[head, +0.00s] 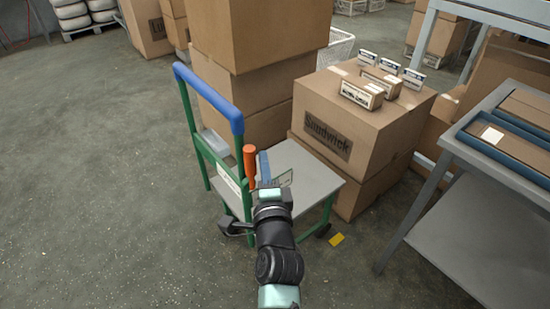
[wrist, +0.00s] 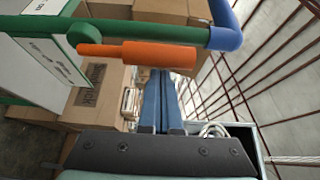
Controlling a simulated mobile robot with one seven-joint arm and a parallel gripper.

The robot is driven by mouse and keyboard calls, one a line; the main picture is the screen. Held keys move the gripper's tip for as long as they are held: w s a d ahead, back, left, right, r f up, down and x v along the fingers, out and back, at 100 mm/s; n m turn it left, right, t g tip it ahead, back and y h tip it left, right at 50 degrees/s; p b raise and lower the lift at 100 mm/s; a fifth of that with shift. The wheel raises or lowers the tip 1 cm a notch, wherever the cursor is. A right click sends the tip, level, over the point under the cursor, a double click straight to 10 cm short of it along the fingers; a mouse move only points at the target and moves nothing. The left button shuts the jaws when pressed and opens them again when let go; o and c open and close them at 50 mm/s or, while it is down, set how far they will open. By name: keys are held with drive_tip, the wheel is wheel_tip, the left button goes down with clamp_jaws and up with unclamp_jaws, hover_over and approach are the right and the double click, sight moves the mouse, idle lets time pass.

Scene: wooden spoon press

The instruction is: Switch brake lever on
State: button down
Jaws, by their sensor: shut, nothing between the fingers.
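The brake lever has an orange handle (head: 249,162) and sits on the green frame of a cart (head: 221,171) with a blue push bar (head: 207,92). In the head view the handle points upward. In the wrist view the orange handle (wrist: 150,54) lies crosswise beside a green bar (wrist: 150,31). My gripper (head: 263,159) is just right of the handle in the head view. Its blue fingers (wrist: 161,80) are shut together and empty, with their tips at the handle's lower edge in the wrist view. I cannot tell whether they touch it. The lever's base is partly hidden.
The cart's grey platform (head: 295,164) is bare on its right part. Stacked cardboard boxes (head: 258,40) stand behind it, and more boxes (head: 358,118) stand right of them. A grey metal table (head: 490,150) is at the right. The floor (head: 100,200) at left is clear.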

sight(245, 180)
drive_tip(key=shift+s+a+f+b, duration=0.15)
drive_tip(key=shift+a+b, duration=0.1)
drive_tip(key=shift+b, duration=0.2)
drive_tip(key=shift+s+a+n+b, duration=0.25)
drive_tip(key=shift+n+b, duration=0.25)
drive_tip(key=shift+b, duration=0.35)
drive_tip(key=s+a+f+n+t+y+b, duration=0.4)
drive_tip(key=a+n+b, duration=0.3)
drive_tip(key=b, duration=2.1)
drive_tip(key=shift+s+f+n+y, duration=0.4)
drive_tip(key=shift+n+y, duration=0.5)
drive_tip(key=shift+n, duration=1.8)
drive_tip(key=shift+s, duration=0.1)
